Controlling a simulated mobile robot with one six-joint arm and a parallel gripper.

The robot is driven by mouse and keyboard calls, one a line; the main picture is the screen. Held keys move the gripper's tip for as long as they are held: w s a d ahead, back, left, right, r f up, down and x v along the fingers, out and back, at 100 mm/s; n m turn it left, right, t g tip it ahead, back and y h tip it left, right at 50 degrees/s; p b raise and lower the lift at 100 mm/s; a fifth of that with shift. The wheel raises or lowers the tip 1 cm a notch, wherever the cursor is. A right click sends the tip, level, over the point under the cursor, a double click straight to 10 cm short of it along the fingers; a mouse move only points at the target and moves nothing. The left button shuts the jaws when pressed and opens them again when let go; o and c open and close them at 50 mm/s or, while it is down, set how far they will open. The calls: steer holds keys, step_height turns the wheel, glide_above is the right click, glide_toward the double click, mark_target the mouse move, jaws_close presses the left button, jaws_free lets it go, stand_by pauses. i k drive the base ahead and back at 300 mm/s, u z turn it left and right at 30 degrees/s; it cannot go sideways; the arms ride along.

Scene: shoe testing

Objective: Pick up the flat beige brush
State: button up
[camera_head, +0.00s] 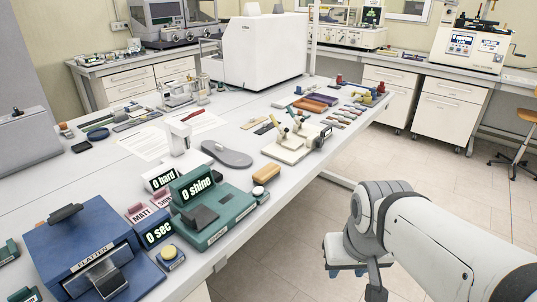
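A tan, rounded flat block (266,174) lies near the front edge of the white table, right of the green "0 shine" device; it may be the flat beige brush, but bristles cannot be made out. A small flat beige piece (263,128) lies farther back, left of the stand with upright tools, and I cannot tell if it is a brush. My gripper (347,271) hangs off the table over the floor at lower right, apart from both. Its fingers are small and partly hidden by my wrist, so its opening does not show.
The green "0 shine" device (214,212) and blue "FLATTEN" machine (82,245) stand at the front left. A grey shoe sole (226,154) lies behind the tan block. The tool stand (297,143) is to its right. The floor (420,180) beside the table is clear.

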mark_target(267, 173)
steer(key=u, duration=0.05)
steer(key=i, duration=0.9)
steer(key=z, duration=0.05)
